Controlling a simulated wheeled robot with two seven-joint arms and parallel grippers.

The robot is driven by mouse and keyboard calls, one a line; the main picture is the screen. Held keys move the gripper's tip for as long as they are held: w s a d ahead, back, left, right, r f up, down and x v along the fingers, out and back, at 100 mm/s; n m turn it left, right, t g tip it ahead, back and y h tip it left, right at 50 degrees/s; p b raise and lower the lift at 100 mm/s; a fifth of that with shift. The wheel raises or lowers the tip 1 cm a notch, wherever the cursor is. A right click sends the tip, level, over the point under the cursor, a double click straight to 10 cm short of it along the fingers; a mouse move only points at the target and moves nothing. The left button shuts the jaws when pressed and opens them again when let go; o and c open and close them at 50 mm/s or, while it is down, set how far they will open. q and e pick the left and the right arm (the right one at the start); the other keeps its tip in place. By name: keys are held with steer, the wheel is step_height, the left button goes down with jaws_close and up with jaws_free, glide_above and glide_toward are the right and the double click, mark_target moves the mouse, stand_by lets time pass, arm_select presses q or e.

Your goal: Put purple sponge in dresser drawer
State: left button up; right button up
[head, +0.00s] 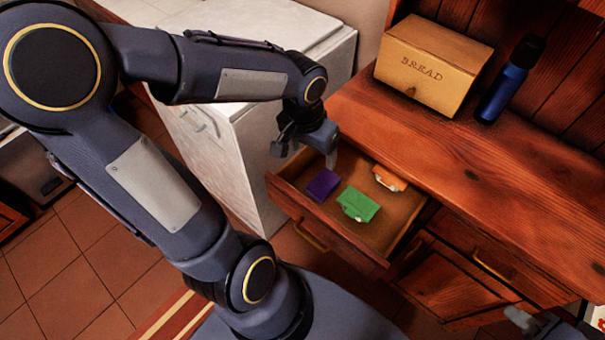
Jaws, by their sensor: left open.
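The purple sponge (322,186) lies in the open dresser drawer (373,246), near its left end. My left gripper (322,164) is open, just above and behind the sponge in the picture, at the drawer's back left. It appears apart from the sponge and holds nothing that I can see. My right gripper (526,320) shows only in part at the bottom right edge; its jaws cannot be made out.
A green sponge (358,204) and an orange item (389,179) also lie in the drawer. A bread box (432,65) and a blue bottle (508,79) stand on the dresser top (450,155). A white cabinet (240,150) stands close to the drawer's left.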

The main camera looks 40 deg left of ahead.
arm_select(q)
steer(key=s+d+r+t+h, duration=0.1)
steer(key=s+d+r+t, duration=0.1)
steer(key=s, duration=0.3)
steer(key=s+d+r+n+t+h, duration=0.1)
steer(key=s+d+r+t+h, duration=0.1)
steer(key=s+r, duration=0.2)
steer(key=shift+s+d, duration=0.2)
steer(key=shift+s, duration=0.75)
